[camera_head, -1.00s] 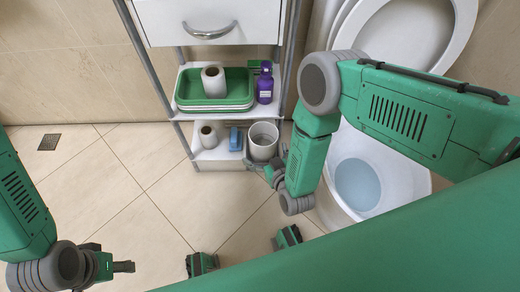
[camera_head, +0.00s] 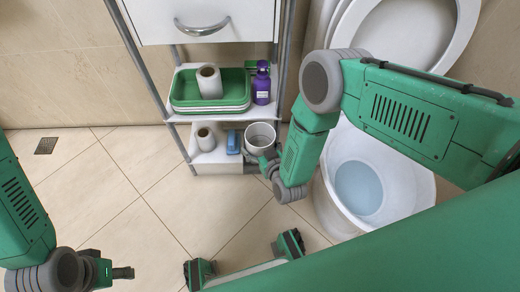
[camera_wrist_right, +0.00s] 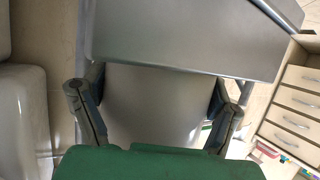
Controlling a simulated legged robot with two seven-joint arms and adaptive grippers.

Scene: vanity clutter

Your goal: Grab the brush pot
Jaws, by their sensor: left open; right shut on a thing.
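The brush pot, a pale grey open cylinder (camera_head: 261,132), is at the right end of the lower rack shelf, its opening facing up. My right gripper (camera_head: 268,163) is shut on its near right side. In the right wrist view the pot's smooth grey wall (camera_wrist_right: 155,105) fills the space between the two fingers of the right gripper (camera_wrist_right: 152,98). I cannot tell whether the pot's base still touches the shelf. My left gripper (camera_head: 122,272) is open and empty above the floor at the lower left, far from the pot.
The lower shelf also holds a paper roll (camera_head: 205,140) and a blue item (camera_head: 233,142). Above are a green tray (camera_head: 180,93) with another roll (camera_head: 209,82) and a purple bottle (camera_head: 262,84). A toilet (camera_head: 400,180) stands close on the right. Floor at left is clear.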

